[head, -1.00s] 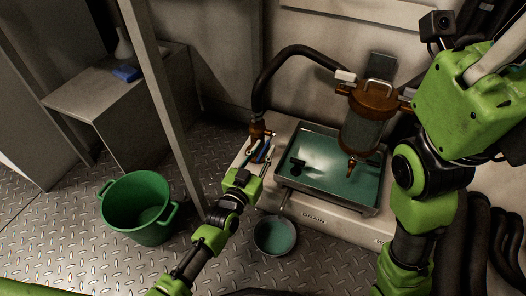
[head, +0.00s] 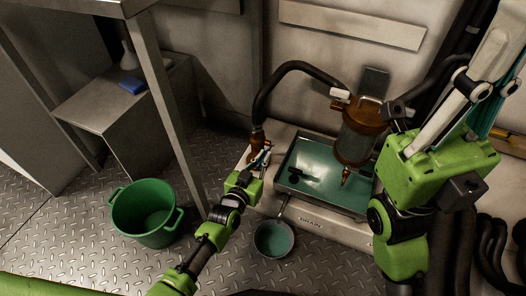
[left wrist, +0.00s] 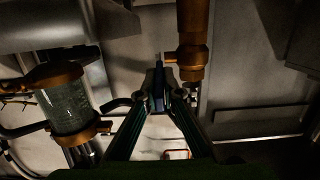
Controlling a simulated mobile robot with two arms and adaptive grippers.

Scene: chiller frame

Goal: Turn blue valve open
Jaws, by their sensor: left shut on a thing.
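The blue valve handle (left wrist: 158,78) stands upright beside a copper pipe fitting (left wrist: 192,55) in the left wrist view. My left gripper (left wrist: 160,98) is shut on the handle, one finger on each side. In the head view my left gripper (head: 260,163) is at the copper fitting (head: 257,138) under the black hose, left of the tray. Its fingers hide most of the handle there. My right gripper (head: 462,95) is raised at the right, close to the camera; its fingertips are not clear.
A metal tray (head: 318,204) of greenish liquid lies below the copper-capped glass filter (head: 357,140). A small round pan (head: 273,254) is in front. A green bucket (head: 146,232) stands on the floor at left. A metal post (head: 172,110) rises between bucket and hose.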

